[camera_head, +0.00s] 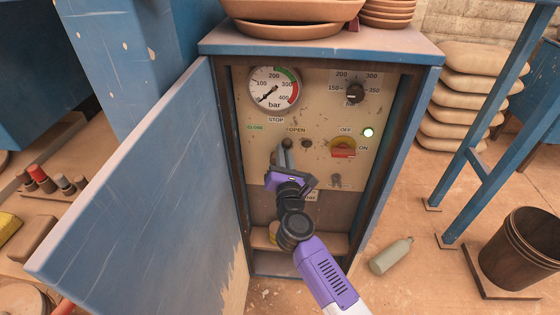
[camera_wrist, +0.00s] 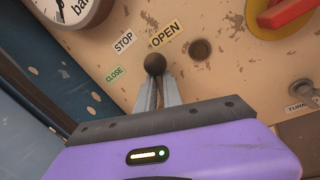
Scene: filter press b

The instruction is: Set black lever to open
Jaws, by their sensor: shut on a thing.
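The black lever shows as a round dark knob (camera_wrist: 155,63) in the wrist view, just below the OPEN label (camera_wrist: 166,39). It also shows in the head view (camera_head: 287,143), below and slightly left of the OPEN label. My gripper (camera_wrist: 161,85) is shut on the lever, its two grey fingers just below the knob. The lever's shaft and pivot are hidden by the fingers and the gripper body. The STOP label (camera_wrist: 124,41) and the green CLOSE label (camera_wrist: 115,73) lie to the left of the knob. In the head view my gripper (camera_head: 285,157) reaches up to the panel from below.
The blue cabinet door (camera_head: 135,190) stands open on the left. A pressure gauge (camera_head: 275,88) is above the lever. A red-and-yellow switch (camera_head: 343,148) and a dark knob (camera_head: 354,93) are on the right.

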